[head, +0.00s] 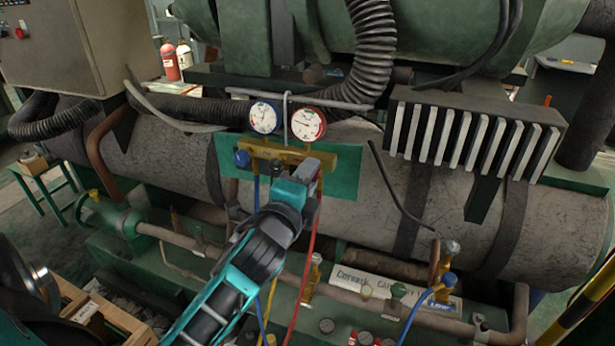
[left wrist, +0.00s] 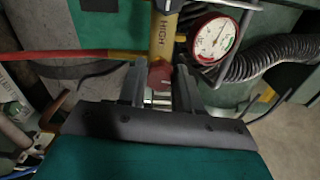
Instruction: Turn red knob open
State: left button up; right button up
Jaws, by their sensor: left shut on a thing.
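The yellow manifold (head: 275,152) hangs on a green plate below a blue-rimmed gauge (head: 264,117) and a red-rimmed gauge (head: 308,124). In the left wrist view, the red knob (left wrist: 160,73) sits at the end of the yellow body marked HIGH (left wrist: 163,35). My left gripper's fingers (left wrist: 159,88) are on both sides of the knob, shut on it. The blue knob (head: 242,158) is at the manifold's left end. My right gripper is not in view.
A red hose (head: 301,270) and a blue hose (head: 256,190) hang below the manifold close to my left arm. A large grey tank (head: 370,190) lies behind. A ribbed black hose (head: 372,50) and a finned block (head: 470,130) are at the upper right.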

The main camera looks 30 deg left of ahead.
pick_arm(q)
jog(key=shift+n, duration=1.6)
jog(key=o, duration=1)
jog(key=shift+o, duration=0.2)
jog(key=shift+s, duration=0.1)
jog(key=b+v, duration=0.1)
jog(key=v, duration=1.1)
jog(key=shift+s+d, duration=0.15)
jog(key=shift+s, duration=0.15)
